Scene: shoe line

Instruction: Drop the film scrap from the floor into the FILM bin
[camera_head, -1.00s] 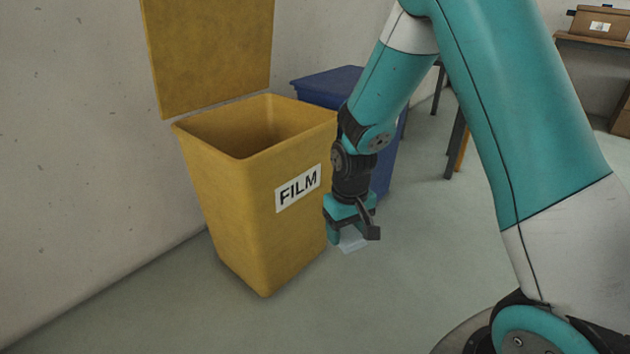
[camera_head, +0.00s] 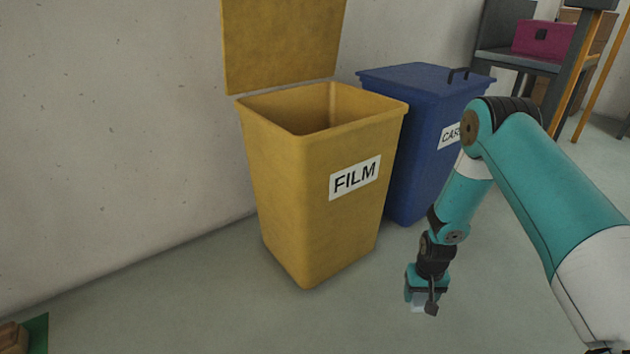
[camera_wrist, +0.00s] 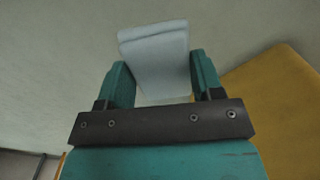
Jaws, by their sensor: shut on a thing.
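The yellow FILM bin (camera_head: 318,215) stands against the wall with its lid (camera_head: 283,42) swung up and its top open. My gripper (camera_head: 422,301) is low over the floor, to the right of the bin and apart from it. In the wrist view my gripper (camera_wrist: 160,85) is shut on the film scrap (camera_wrist: 158,55), a pale, whitish folded piece between the two teal fingers. In the head view only a small pale bit of the scrap (camera_head: 418,308) shows under the fingers. The yellow surface at the right of the wrist view is the bin (camera_wrist: 275,110).
A blue bin (camera_head: 405,150) with a closed lid and a partly hidden label stands right behind the FILM bin. A chair with a magenta box (camera_head: 543,38) is at the back right. A brown thing on green (camera_head: 25,335) is at the lower left. The front floor is clear.

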